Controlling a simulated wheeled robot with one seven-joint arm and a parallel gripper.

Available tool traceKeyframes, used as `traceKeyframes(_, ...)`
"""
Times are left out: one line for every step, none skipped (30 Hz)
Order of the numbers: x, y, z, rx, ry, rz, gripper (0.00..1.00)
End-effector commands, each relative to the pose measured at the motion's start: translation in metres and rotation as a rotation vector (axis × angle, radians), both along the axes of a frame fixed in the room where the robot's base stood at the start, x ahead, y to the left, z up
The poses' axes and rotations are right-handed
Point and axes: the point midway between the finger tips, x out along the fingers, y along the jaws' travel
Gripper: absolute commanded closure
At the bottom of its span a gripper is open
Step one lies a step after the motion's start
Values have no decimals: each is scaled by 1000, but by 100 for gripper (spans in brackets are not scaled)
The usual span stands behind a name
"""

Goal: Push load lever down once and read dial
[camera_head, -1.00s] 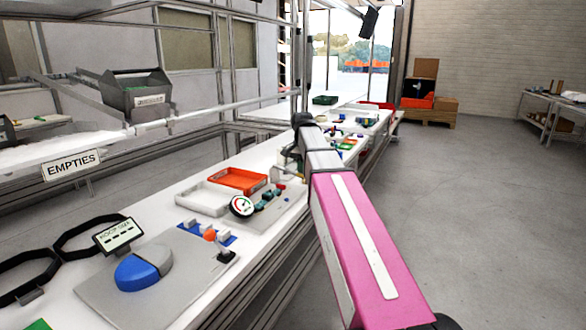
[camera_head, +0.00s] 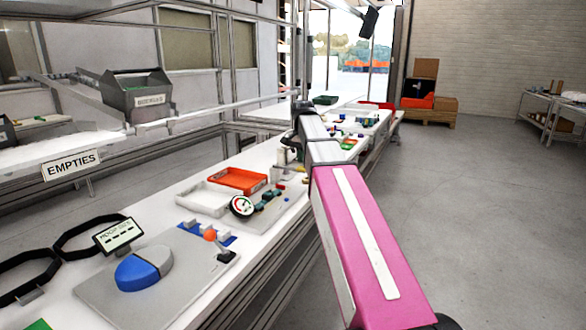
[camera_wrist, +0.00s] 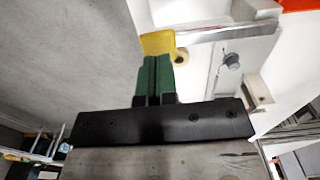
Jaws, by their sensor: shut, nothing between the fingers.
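In the wrist view my gripper (camera_wrist: 153,62) has green fingers pressed together with nothing between them. Its tips are at a yellow grip (camera_wrist: 157,42) on the end of a pale metal bar (camera_wrist: 215,33), which looks like the load lever. I cannot tell whether the tips touch the yellow grip. In the head view my pink arm reaches away along the bench, and the gripper and this lever cannot be made out behind it. A round white dial (camera_head: 242,206) with red and green marks stands tilted on the bench. Its reading is too small to make out.
An orange tray (camera_head: 238,180) and a white tray (camera_head: 203,199) sit behind the dial. The bench edge and open floor (camera_head: 470,220) lie to the right.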

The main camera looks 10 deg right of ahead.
Motion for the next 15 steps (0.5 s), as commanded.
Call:
traceKeyframes(0,0,3,0,0,0,100)
traceKeyframes(0,0,4,-1,-1,0,100)
traceKeyframes(0,0,6,-1,-1,0,100)
traceKeyframes(0,0,7,-1,-1,0,100)
traceKeyframes(0,0,8,-1,-1,0,100)
traceKeyframes(0,0,10,-1,-1,0,100)
traceKeyframes(0,0,12,-1,-1,0,100)
traceKeyframes(0,0,13,-1,-1,0,100)
traceKeyframes(0,0,15,-1,-1,0,100)
traceKeyframes(0,0,16,0,0,0,100)
traceKeyframes(0,0,17,0,0,0,100)
traceKeyframes(0,0,19,0,0,0,100)
traceKeyframes(0,0,20,0,0,0,100)
traceKeyframes(0,0,21,0,0,0,100)
traceKeyframes(0,0,23,0,0,0,100)
